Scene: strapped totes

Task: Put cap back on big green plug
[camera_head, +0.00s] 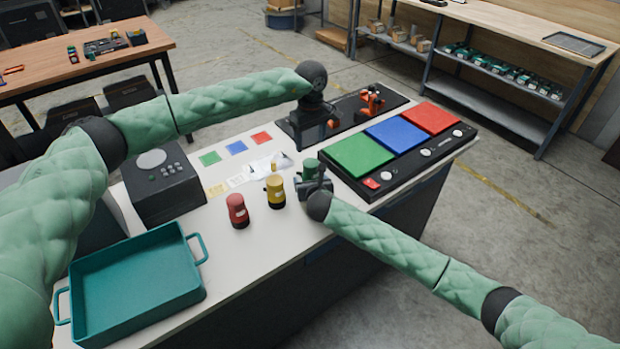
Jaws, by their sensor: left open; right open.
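The green plug (310,167) stands upright on the white table near its front edge, right of the yellow plug (275,190). My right gripper (314,184) is low at the green plug, with its open fingers by the plug's lower part. Contact cannot be made out. My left gripper (318,125) points down over the black tray (345,115) behind the green plug, open. A small orange piece shows beside it, partly hidden. I cannot make out a separate green cap.
A red plug (237,210) stands left of the yellow one. A panel with green, blue and red pads (395,145) lies to the right. A teal bin (135,285), a black keypad box (163,185) and small coloured cards (235,148) are to the left. Another orange piece (371,100) stands on the black tray.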

